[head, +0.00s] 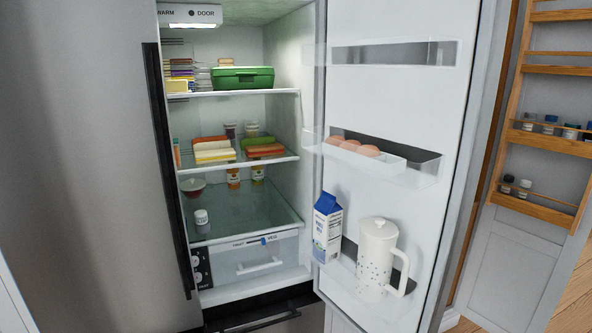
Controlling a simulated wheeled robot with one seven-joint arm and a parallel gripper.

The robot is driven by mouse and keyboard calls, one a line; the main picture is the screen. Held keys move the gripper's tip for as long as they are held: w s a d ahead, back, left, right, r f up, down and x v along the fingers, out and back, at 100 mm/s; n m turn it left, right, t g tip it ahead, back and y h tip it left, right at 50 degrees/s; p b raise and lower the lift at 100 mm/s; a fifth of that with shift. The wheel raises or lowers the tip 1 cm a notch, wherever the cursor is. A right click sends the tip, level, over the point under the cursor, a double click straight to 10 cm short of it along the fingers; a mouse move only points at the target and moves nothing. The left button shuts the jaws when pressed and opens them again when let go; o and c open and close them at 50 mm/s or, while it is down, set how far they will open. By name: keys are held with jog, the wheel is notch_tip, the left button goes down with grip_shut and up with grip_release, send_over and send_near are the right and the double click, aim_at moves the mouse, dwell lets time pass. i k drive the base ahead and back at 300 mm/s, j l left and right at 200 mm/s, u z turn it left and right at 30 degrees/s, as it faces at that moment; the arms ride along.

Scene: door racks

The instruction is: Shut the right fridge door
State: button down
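The right fridge door (398,115) stands wide open, swung out to the right, with its white inner side facing me. Its racks hold a blue and white milk carton (327,228), a white pitcher (375,255) and several eggs (352,146). The pitcher's handle points to the right. The fridge interior (235,205) is exposed, with food on its shelves. The left fridge door (80,170) is shut, with a long black vertical handle (168,170). The right door's outer face and handle are hidden. My gripper is not in this view.
Inside the fridge are a green box (242,78), a small bowl (193,187) and a clear drawer (259,258). A wooden wall rack (545,140) with small jars stands to the right, behind the open door. A lower drawer handle (258,323) shows at the bottom.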

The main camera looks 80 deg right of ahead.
aim_at(417, 81)
jog(key=k+l, duration=0.25)
jog(key=k+l+z, duration=0.1)
jog(key=k+l, duration=0.15)
jog(key=l, duration=0.2)
jog(key=k+l, duration=0.2)
jog(key=l, duration=0.15)
jog(key=k+l, duration=0.25)
jog(key=k+l+z, duration=0.1)
jog(key=l, duration=0.35)
jog(key=k+l, duration=0.3)
jog(key=k+l+z, duration=0.1)
jog(key=k+l, duration=0.15)
jog(key=l, duration=0.75)
jog(key=k+u, duration=0.15)
jog(key=u, duration=0.3)
jog(key=k+u, duration=0.1)
jog(key=u, duration=0.4)
jog(key=k+j+u, duration=0.1)
jog(key=u, duration=0.35)
